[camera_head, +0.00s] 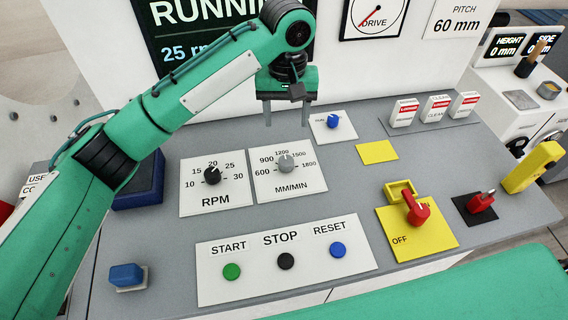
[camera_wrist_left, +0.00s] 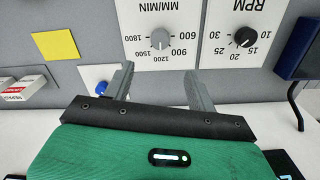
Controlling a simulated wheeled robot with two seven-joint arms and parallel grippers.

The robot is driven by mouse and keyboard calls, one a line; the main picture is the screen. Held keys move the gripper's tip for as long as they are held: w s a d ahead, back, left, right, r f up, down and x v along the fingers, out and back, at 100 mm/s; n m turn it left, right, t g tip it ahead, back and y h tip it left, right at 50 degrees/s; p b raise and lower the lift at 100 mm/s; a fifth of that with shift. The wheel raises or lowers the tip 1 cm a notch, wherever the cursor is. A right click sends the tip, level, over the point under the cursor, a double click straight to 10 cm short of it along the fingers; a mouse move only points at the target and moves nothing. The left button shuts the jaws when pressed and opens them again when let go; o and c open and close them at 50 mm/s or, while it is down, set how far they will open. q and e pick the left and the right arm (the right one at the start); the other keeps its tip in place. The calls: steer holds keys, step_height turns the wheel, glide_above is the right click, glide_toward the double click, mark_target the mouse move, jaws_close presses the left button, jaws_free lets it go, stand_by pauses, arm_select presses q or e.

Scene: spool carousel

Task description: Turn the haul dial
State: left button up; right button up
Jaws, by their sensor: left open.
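A grey round dial (camera_head: 286,163) sits on a white plate marked MM/MIN, with a scale from 600 to 1800. Its white pointer is near 1200. The dial also shows in the wrist view (camera_wrist_left: 159,39), between and beyond the fingertips. A small blue knob (camera_head: 333,121) on another white plate lies behind it to the right; its label is too small to read. No plate is clearly marked haul. My left gripper (camera_head: 286,114) is open and empty, above the panel behind the grey dial, and touches neither. My right gripper is not in view.
A black RPM dial (camera_head: 212,176) is left of the grey dial. The START, STOP and RESET plate (camera_head: 200,274) is in front. A red switch (camera_head: 416,208) on yellow stands to the right. The white back panel (camera_head: 335,70) rises behind my gripper.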

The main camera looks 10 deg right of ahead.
mark_target(286, 160)
arm_select(q)
step_height(286, 160, down, 14)
steer(key=shift+s+f+p, duration=0.1)
steer(key=shift+p, duration=1.1)
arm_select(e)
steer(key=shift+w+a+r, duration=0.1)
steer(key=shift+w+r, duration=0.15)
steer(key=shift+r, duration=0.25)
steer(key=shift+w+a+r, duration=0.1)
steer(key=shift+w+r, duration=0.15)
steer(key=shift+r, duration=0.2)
arm_select(q)
steer(key=shift+c, duration=0.3)
steer(key=c, duration=0.9)
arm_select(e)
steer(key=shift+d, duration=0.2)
